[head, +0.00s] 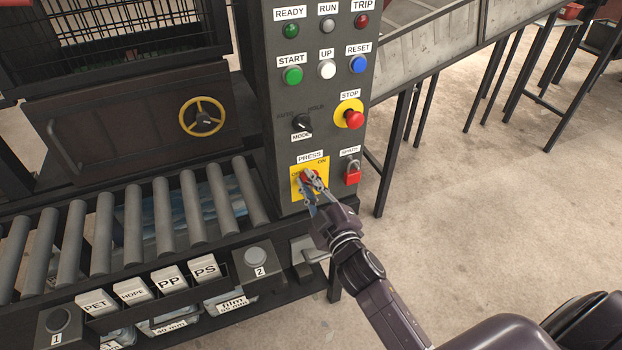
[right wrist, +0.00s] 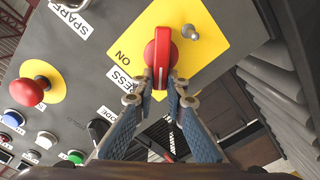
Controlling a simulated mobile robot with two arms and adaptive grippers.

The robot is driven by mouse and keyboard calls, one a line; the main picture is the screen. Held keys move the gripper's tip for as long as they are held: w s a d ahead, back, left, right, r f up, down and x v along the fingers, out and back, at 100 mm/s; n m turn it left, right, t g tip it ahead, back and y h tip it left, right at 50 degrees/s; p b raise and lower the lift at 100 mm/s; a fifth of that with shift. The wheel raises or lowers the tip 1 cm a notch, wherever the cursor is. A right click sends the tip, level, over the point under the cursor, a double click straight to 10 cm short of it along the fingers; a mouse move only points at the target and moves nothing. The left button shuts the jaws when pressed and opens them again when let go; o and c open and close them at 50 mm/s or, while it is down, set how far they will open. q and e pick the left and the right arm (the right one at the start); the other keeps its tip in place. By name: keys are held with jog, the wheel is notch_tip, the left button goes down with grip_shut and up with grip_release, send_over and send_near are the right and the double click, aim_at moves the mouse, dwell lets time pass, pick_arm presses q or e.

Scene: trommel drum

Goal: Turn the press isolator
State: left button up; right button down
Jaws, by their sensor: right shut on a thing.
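The press isolator is a red rotary handle (right wrist: 162,58) on a square yellow plate (head: 322,182), low on the grey control panel under the PRESS label. In the right wrist view the word ON is on the yellow plate (right wrist: 205,18), left of the handle. Any opposite marking is hard to read. My right gripper (head: 309,188) is at the handle and partly covers it in the head view. In the right wrist view its two fingers (right wrist: 160,84) are shut on the handle's near end, one on each side. My left gripper is not in view.
The red SPARE padlock (head: 352,175) hangs just right of the isolator. The red STOP button (head: 354,119) and black MODE knob (head: 301,122) are above. A roller conveyor (head: 150,222) runs to the left. Open floor (head: 480,210) lies right of the panel.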

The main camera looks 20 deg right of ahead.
jog(key=shift+a+f+n+b, duration=0.15)
jog(key=shift+f+n, duration=0.2)
jog(key=shift+n, duration=1.15)
jog(key=shift+a+f+n+b, duration=0.15)
jog(key=shift+f+n, duration=0.15)
jog(key=shift+n, duration=1.2)
jog(key=shift+a+f+n+b, duration=0.15)
jog(key=shift+f+n, duration=0.2)
jog(key=shift+n, duration=1.15)
jog(key=c, duration=1.9)
grip_release()
jog(key=shift+c, duration=0.2)
jog(key=s, duration=1.2)
